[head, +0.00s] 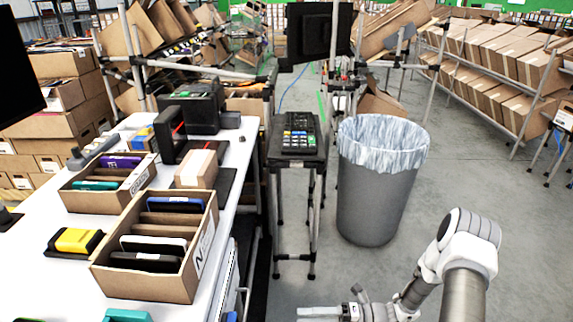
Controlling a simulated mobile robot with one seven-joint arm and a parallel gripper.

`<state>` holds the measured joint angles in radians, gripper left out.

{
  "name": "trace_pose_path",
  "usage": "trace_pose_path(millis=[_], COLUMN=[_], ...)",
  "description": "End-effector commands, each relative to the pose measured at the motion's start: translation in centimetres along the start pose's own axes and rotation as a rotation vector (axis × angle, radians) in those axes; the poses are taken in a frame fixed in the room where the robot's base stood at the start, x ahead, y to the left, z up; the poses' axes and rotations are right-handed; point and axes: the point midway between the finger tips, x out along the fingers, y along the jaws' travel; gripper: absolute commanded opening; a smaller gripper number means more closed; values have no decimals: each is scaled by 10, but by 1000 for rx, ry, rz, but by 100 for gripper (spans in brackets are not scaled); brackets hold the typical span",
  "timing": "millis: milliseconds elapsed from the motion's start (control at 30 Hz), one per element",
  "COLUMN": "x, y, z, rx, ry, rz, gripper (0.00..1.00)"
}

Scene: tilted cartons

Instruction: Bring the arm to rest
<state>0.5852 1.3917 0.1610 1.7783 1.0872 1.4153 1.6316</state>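My arm shows at the bottom right, with a white rounded joint and a grey link bent over the grey floor. Its far end, where my gripper (328,313) seems to be, lies low at the bottom edge, right of the white table (236,172). The picture's edge cuts it off, so I cannot see whether the fingers are open or shut, or whether they hold anything.
Cartons with phone-like items (199,243) (137,190) stand on the table. A black stand with a keypad device (299,142) and a lined grey bin (377,190) stand ahead of my arm. Tilted carton racks (510,62) are at the back right. Open floor lies right of the bin.

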Motion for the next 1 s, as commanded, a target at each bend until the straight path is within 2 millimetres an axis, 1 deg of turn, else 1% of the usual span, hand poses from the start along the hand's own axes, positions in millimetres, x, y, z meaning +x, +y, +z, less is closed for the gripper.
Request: trace_pose_path(millis=[67, 167, 333, 567, 700, 1000], x=[0, -2, -5, -10, -13, -23], y=[9, 29, 78, 144, 181, 259], z=[1, 2, -1, -11, -20, -42], rx=[-34, -126, -374, -725, -935, -1375], ry=[19, 72, 222, 448, 593, 926], rz=[-17, -60, -166, -289, -351, -451], gripper=[50, 50, 50, 50, 50, 50])
